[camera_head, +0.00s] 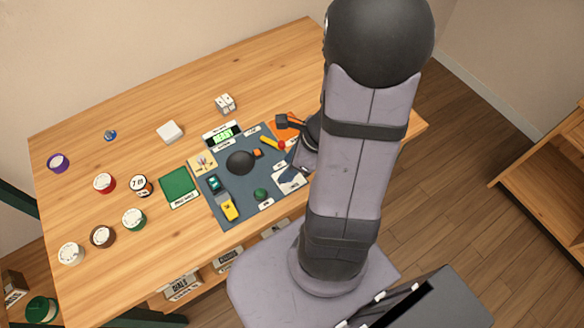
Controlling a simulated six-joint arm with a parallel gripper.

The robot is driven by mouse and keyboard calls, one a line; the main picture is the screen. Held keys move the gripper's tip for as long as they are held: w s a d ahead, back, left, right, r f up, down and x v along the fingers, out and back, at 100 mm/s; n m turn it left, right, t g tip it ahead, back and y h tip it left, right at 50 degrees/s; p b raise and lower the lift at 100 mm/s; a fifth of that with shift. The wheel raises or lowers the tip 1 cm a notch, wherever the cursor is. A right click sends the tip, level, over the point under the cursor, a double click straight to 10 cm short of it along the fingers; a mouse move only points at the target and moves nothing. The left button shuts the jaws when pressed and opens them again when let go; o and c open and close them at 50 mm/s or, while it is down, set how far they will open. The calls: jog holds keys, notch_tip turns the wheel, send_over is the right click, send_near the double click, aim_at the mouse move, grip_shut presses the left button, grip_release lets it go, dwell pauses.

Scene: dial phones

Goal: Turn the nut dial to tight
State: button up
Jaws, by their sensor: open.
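My gripper (298,138) is over the right side of the dark grey work mat (230,209), largely hidden by my own arm. Its jaws are open, but the fingertips are hard to make out. A white card (288,184) with a dark wedge lies beside it, partly covered by the arm. A black dome (240,161) sits mid-mat, with a small orange piece (257,153) at its right. A green knob (261,195) is near the front edge. I cannot tell which of these is the nut dial, and its setting is not readable.
A display (222,136) stands behind. A green pad (179,185), a white block (170,132) and several round lidded pots, one of them red (104,183), occupy the left. The table's back is mostly clear.

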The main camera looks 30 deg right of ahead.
jog(key=w+a+n+g, duration=0.1)
jog(key=w+a+n, duration=0.1)
jog(key=a+n, duration=0.3)
jog(key=d+n+h, duration=0.1)
jog(key=n, duration=0.4)
jog(key=d+n+g, duration=0.1)
jog(key=d+n, duration=0.1)
jog(key=n, duration=0.4)
jog(key=d+n+g+h, duration=0.1)
jog(key=d+n, duration=0.1)
jog(key=n, duration=0.4)
jog(key=shift+h, duration=0.3)
jog(key=n, duration=0.2)
jog(key=d+n, duration=0.1)
jog(key=n, duration=0.1)
jog(key=shift+s+n, duration=0.1)
jog(key=shift+n, duration=0.2)
jog(key=n, duration=0.2)
jog(key=shift+n, duration=0.4)
jog(key=shift+f+p, duration=0.55)
jog(key=shift+f, duration=3.05)
